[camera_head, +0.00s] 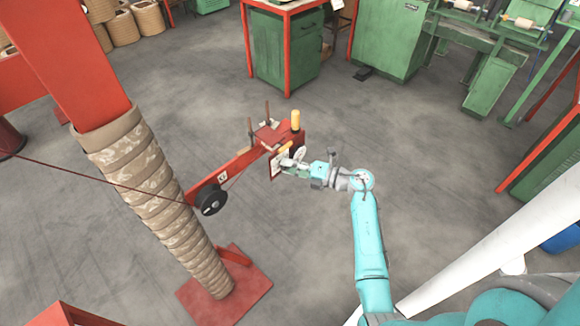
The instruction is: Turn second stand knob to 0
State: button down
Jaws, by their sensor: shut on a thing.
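A red stand (222,176) has an arm that reaches toward the middle of the view, with a black wheel (211,200) on its side. At the arm's right end is a small head with a pale plate (276,166) and yellow parts (295,120). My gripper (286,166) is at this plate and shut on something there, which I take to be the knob. The fingers cover the knob, so its pointer and any scale marks cannot be read.
A wrapped column (160,190) stands on a red base plate (228,290) at left. A dark red cord (95,184) runs from the far left toward the stand. Green cabinets (285,45) and machines (510,65) stand at the back. The grey floor between is clear.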

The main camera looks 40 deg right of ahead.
dwell(0.4)
jog(key=c, duration=1.1)
grip_release()
jog(key=shift+o, duration=0.2)
jog(key=v, duration=1.2)
jog(key=shift+a, duration=0.1)
